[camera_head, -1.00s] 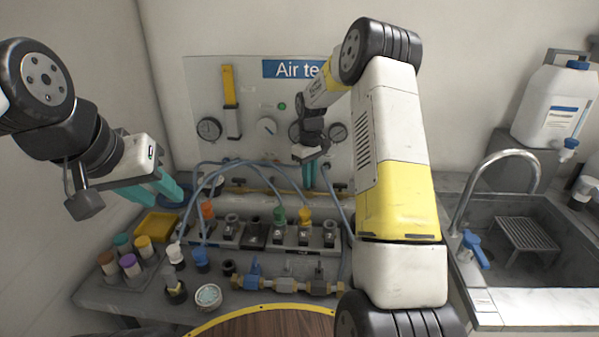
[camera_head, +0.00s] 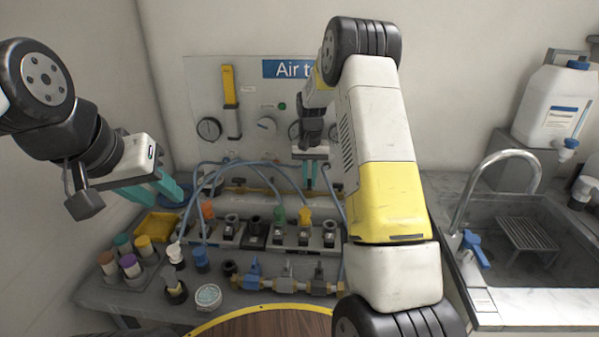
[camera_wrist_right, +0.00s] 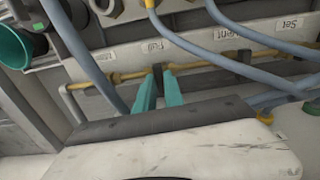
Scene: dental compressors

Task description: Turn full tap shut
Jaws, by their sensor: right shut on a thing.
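My right gripper (camera_head: 309,178) reaches down behind the bench fittings, under the wall panel. In the right wrist view its two teal fingers (camera_wrist_right: 158,88) are shut on a small dark tap handle (camera_wrist_right: 157,76) on a brass pipe (camera_wrist_right: 205,68). A white label (camera_wrist_right: 152,47) behind this tap appears upside down and looks like "Full", though it is small. A second dark tap handle (camera_wrist_right: 244,56) stands further right on the same pipe. My left gripper (camera_head: 168,188) is open and empty at the left, above the bench near the yellow tray.
Blue-grey hoses (camera_wrist_right: 190,45) arch close around my right gripper. A row of fittings with coloured caps (camera_head: 279,215) and a brass valve line (camera_head: 287,283) stand in front. The yellow tray (camera_head: 160,224) is at left, the sink (camera_head: 525,250) at right.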

